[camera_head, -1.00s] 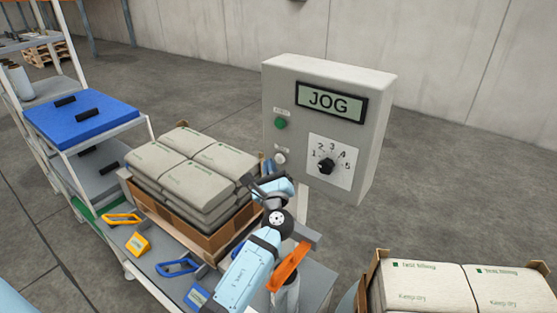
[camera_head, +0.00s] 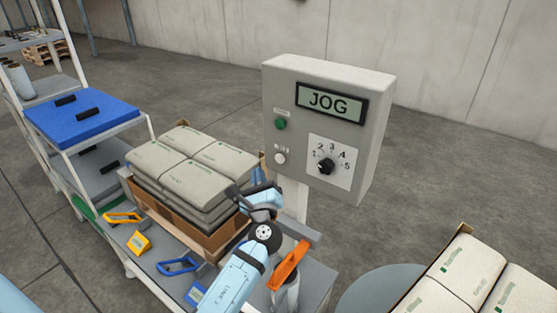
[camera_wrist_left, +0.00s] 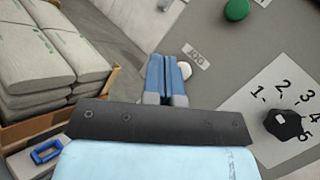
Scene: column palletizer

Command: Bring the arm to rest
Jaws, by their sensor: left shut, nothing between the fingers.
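My left gripper (camera_head: 257,175) is in front of the grey control box (camera_head: 323,75), a little left of and below its white button (camera_head: 280,158). Its blue fingers are together and empty. In the wrist view the closed fingers (camera_wrist_left: 167,75) overlap the white button (camera_wrist_left: 185,71) in the picture, partly hiding it. They look apart from it in the head view. The box's display (camera_head: 328,103) reads JOG. A green button (camera_head: 280,124) and a black numbered knob (camera_head: 326,167) are also on its face. My right gripper is not in view.
An open carton (camera_head: 180,214) stacked with grey bags stands close left of the gripper. A round grey turntable (camera_head: 372,293) carries bags at lower right. A blue-topped cart (camera_head: 80,115) stands left.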

